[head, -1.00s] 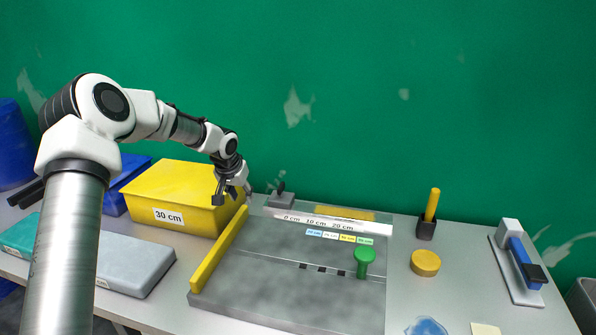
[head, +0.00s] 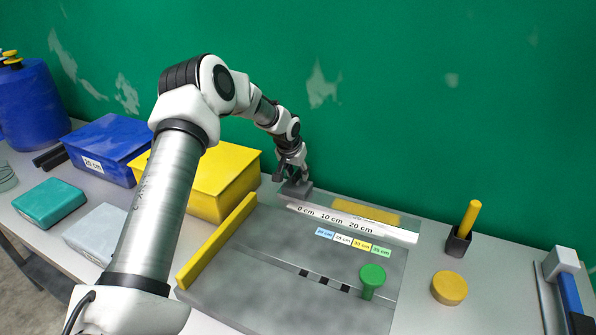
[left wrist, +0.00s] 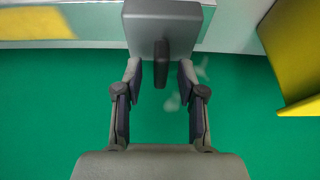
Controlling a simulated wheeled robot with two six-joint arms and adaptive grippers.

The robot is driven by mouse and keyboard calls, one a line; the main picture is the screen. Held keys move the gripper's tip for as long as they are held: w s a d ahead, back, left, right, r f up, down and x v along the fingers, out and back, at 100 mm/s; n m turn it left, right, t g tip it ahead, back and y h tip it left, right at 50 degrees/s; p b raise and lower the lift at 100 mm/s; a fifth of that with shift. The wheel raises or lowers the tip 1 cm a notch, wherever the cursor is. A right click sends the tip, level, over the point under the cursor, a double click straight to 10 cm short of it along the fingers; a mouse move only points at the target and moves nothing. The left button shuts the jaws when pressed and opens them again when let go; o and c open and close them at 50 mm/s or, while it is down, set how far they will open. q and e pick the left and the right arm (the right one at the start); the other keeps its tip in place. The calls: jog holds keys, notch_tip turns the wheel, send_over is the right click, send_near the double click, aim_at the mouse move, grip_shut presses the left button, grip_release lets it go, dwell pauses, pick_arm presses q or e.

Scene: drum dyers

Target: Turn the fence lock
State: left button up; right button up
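The fence lock, a grey block (head: 298,189) with a dark upright lever, sits at the back left corner of the grey board (head: 270,255), by the left end of the scale. In the left wrist view the block (left wrist: 142,32) is at the top centre, and its lever (left wrist: 161,66) stands between the fingers of my left gripper (left wrist: 160,78). There are gaps on both sides, so the fingers are open around the lever. In the head view my left gripper (head: 290,172) is right over the lock and partly hides the lever. My right gripper is not in view.
A yellow bar (head: 218,240) runs along the board's left side, beside a yellow box (head: 225,185). A green knob (head: 372,276) stands on the board. A yellow disc (head: 449,288) and a yellow-handled tool in a holder (head: 458,243) are to the right. The green wall is close behind.

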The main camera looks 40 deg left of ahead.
pick_arm(q)
jog(key=shift+w+f, duration=0.1)
jog(key=shift+f, duration=0.1)
jog(key=shift+s+r, duration=0.2)
jog(key=shift+s, duration=0.05)
grip_shut()
